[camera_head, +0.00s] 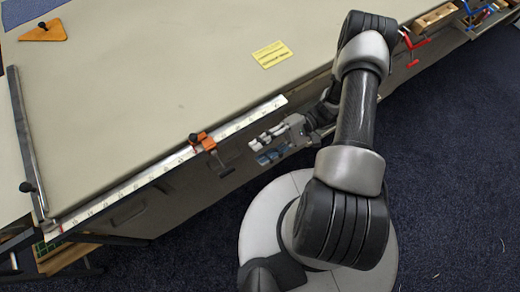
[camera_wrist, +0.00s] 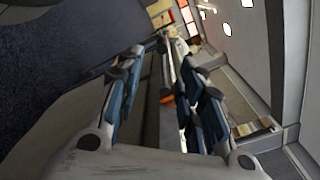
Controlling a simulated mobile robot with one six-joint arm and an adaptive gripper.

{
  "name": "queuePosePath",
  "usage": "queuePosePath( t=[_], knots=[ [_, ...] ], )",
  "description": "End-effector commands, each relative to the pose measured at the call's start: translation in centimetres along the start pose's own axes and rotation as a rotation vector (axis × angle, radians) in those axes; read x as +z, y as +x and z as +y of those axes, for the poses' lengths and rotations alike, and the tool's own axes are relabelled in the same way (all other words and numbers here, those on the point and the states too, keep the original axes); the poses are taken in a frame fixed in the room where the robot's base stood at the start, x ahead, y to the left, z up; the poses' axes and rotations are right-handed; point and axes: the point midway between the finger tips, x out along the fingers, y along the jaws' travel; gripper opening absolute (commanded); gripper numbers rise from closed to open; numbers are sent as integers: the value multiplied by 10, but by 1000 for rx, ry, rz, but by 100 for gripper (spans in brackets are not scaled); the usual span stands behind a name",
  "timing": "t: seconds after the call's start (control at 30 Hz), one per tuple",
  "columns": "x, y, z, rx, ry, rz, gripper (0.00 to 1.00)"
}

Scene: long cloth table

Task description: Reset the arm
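My gripper (camera_head: 258,151) is beside the near edge of the long table (camera_head: 150,90), just off its side, with its fingers pointing left along the edge. My arm rises from my round base and bends over toward the table edge before folding back down to the gripper. In the wrist view, the two blue-padded fingers of my gripper (camera_wrist: 165,66) stand apart with nothing held between them. The table's edge runs away in the gap between them.
A white ruler (camera_head: 150,173) with an orange slider (camera_head: 203,141) lies along the near table edge, close to my gripper. A metal bar (camera_head: 28,140), an orange triangle (camera_head: 44,33) and a yellow card (camera_head: 272,54) lie on the table. Red clamps (camera_head: 413,42) hang at the right. Dark carpet (camera_head: 460,150) is clear.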

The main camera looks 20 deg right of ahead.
Motion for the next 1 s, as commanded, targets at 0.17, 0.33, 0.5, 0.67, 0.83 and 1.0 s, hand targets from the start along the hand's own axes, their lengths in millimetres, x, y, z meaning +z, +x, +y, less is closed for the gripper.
queuePosePath(
  t=[0.17,0.33,0.5,0.67,0.83,1.0],
  knots=[
    [0,0,0,0,0,0,35],
    [0,0,0,0,0,0,35],
    [5,-4,-14,62,-6,2,35],
    [24,-12,-49,259,-17,17,35],
    [53,-16,-89,509,-37,67,35],
    [85,-16,-123,740,-76,154,35]
  ],
)
